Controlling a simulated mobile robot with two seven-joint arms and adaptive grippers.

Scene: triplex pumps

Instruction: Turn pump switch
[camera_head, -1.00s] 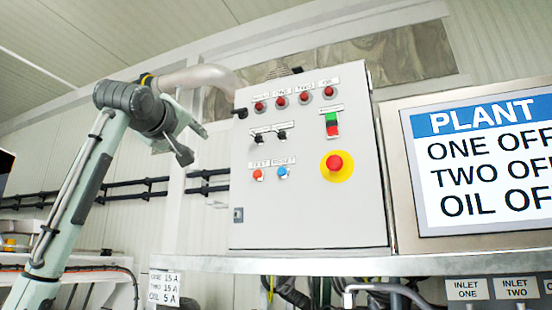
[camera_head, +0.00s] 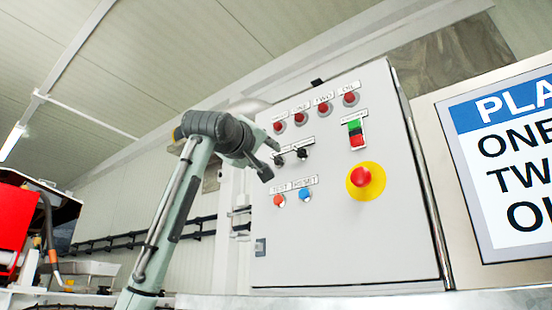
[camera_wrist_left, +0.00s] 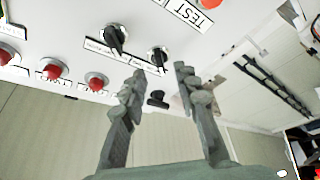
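The grey control panel (camera_head: 345,235) carries two black rotary switches in its middle row, a left one (camera_head: 279,160) and a right one (camera_head: 302,153). Their small labels are unreadable. My left gripper (camera_head: 267,158) is at the panel's left edge, close to the left switch. In the left wrist view the gripper (camera_wrist_left: 160,80) is open and empty. One black switch (camera_wrist_left: 158,57) shows beyond the gap between its fingertips, and the other (camera_wrist_left: 117,38) lies up and left of the fingers. I cannot tell whether a finger touches the panel. My right gripper is out of view.
Red lamps (camera_head: 300,119) run above the switches. An orange-red TEST button (camera_head: 279,200) and blue RESET button (camera_head: 305,195) sit below. A yellow-ringed red stop button (camera_head: 361,177) is to the right. A PLANT display (camera_head: 515,180) stands beyond. A black side fitting (camera_wrist_left: 158,98) shows between the fingers.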

